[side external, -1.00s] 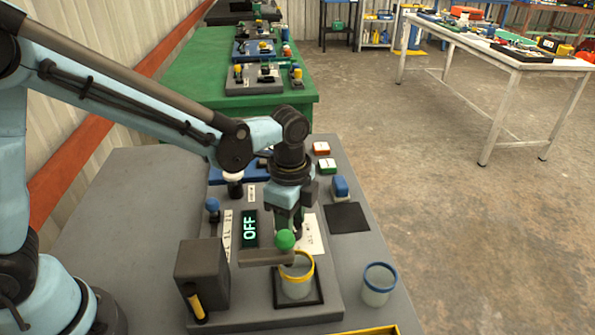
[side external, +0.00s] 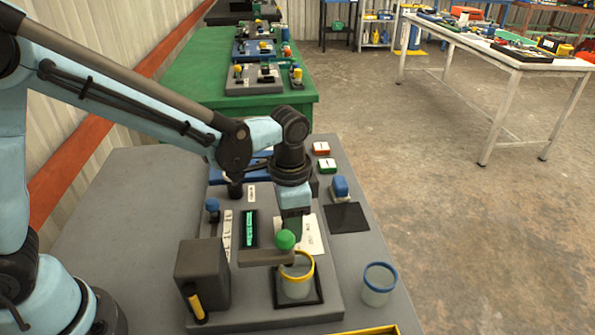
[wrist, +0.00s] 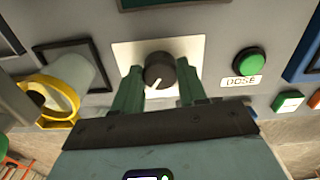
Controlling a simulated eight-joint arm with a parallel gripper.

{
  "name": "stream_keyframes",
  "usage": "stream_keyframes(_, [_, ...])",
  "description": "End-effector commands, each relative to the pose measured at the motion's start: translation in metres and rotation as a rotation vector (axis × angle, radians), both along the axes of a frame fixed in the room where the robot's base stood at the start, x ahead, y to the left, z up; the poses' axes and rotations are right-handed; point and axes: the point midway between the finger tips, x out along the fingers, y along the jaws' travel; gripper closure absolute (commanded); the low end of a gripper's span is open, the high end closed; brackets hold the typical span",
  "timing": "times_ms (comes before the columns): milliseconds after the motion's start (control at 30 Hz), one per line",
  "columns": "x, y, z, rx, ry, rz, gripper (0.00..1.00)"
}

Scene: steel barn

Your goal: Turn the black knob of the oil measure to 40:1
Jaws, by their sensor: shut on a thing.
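The black knob (wrist: 159,70) sits on a white plate (wrist: 122,53) in the wrist view, between the two dark green fingers of my gripper (side external: 292,228). The gripper is shut on the knob. The knob's white pointer line points towards the bottom of the wrist view, slightly left. In the side view my gripper reaches down over the white plate (side external: 312,238) and hides the knob. The display (side external: 249,229) beside it is lit green; its text is too small to read. The plate's scale marks cannot be read in the wrist view.
A green ball-topped lever (side external: 285,239) and a yellow-rimmed cup (side external: 296,284) stand just in front of the gripper. A green DOSE button (wrist: 250,61) is right of the knob in the wrist view. A blue-rimmed cup (side external: 377,286) stands at the front right.

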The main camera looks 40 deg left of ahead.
Motion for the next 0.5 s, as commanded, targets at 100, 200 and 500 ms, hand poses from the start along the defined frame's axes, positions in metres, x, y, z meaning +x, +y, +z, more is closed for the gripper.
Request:
stream_keyframes(100, [0.0000, -0.0004, 0.0005, 0.000, 0.000, 0.110, 0.89])
stream_keyframes(200, [-0.0001, -0.0006, 0.0005, 0.000, 0.000, 0.205, 0.89])
stream_keyframes(500, [-0.0001, -0.0009, 0.0005, 0.000, 0.000, 0.491, 0.89])
